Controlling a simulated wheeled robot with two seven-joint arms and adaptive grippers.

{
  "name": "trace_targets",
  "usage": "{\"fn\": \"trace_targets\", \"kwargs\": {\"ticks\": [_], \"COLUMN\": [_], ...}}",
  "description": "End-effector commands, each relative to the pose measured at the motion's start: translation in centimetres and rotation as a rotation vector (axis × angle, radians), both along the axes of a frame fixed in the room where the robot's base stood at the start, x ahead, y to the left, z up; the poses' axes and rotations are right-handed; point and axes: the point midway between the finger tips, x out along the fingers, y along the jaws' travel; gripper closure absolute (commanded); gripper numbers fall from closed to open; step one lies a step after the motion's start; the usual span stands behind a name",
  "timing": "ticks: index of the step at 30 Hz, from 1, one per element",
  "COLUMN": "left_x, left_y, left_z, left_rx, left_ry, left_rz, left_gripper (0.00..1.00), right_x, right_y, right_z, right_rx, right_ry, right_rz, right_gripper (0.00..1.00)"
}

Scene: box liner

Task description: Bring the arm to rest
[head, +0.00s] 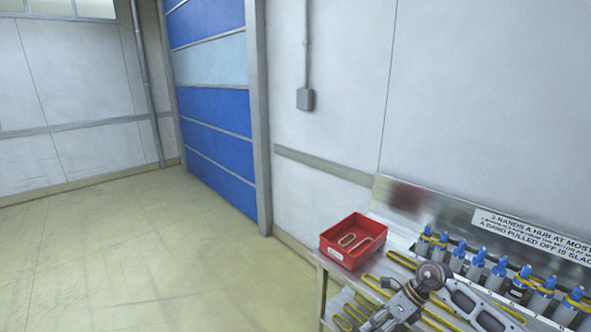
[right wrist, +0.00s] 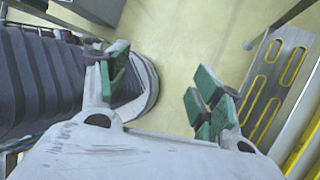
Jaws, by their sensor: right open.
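My right arm comes in at the lower right of the head view, in front of the metal bench (head: 382,265). My right gripper (right wrist: 156,80) shows in the right wrist view with its green-padded fingers spread apart. My left gripper is in neither view.
A red bin (head: 340,254) holding a few bands stands at the bench's left end. Several blue-topped hubs (head: 477,262) with yellow bands stand in a row. Yellow bands lie on a metal plate (right wrist: 296,45) right of the gripper. Open floor (head: 130,260) lies left.

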Motion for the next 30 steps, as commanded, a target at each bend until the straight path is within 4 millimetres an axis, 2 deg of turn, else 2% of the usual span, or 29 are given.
{"fn": "trace_targets", "kwargs": {"ticks": [1,6,10,14,20,23,30], "left_x": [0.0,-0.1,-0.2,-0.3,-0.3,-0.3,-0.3], "left_y": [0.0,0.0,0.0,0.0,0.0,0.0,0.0], "left_z": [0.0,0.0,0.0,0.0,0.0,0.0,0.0], "left_rx": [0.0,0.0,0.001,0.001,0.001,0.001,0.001], "left_ry": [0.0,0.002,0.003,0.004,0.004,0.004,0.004], "left_rz": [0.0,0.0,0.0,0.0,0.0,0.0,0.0], "left_gripper": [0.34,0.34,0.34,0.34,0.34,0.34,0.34], "right_x": [0.2,1.8,3.2,4.6,6.0,6.0,3.4], "right_y": [1.2,3.9,5.1,5.2,3.6,2.3,-1.6], "right_z": [-0.9,-2.9,-4.6,-6.8,-11.9,-15.2,-24.5], "right_rx": [0.075,0.312,0.476,0.623,0.812,0.887,0.996], "right_ry": [0.028,0.113,0.188,0.268,0.405,0.478,0.644], "right_rz": [-0.052,-0.257,-0.436,-0.635,-0.978,-1.163,-1.61], "right_gripper": [0.34,0.34,0.34,0.34,0.34,0.34,0.34]}}
